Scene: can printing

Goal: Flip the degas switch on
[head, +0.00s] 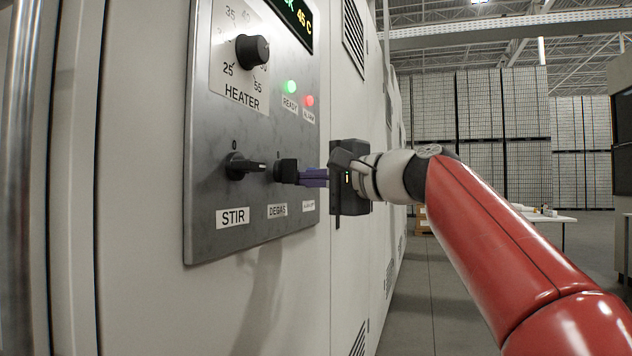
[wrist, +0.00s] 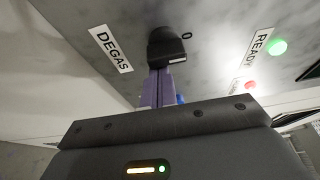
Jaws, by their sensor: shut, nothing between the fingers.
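The degas switch is a black rotary knob (head: 285,171) above the DEGAS label (head: 277,211) on the grey control panel. My gripper (head: 309,177) is shut, with its purple fingers level with the knob and their tips at or very near its front. In the wrist view the fingers (wrist: 157,88) run up to the black knob (wrist: 168,48). A white mark shows on the knob's edge, and a "0" is printed beside it. The fingertips hide part of the knob, so I cannot tell if they touch it.
The STIR knob (head: 243,166) sits just left of the degas knob. The HEATER dial (head: 252,50) is above, with a lit green READY lamp (head: 291,87) and a red lamp (head: 309,101). Another label is partly hidden to the right. Open floor (head: 415,290) lies right of the cabinet.

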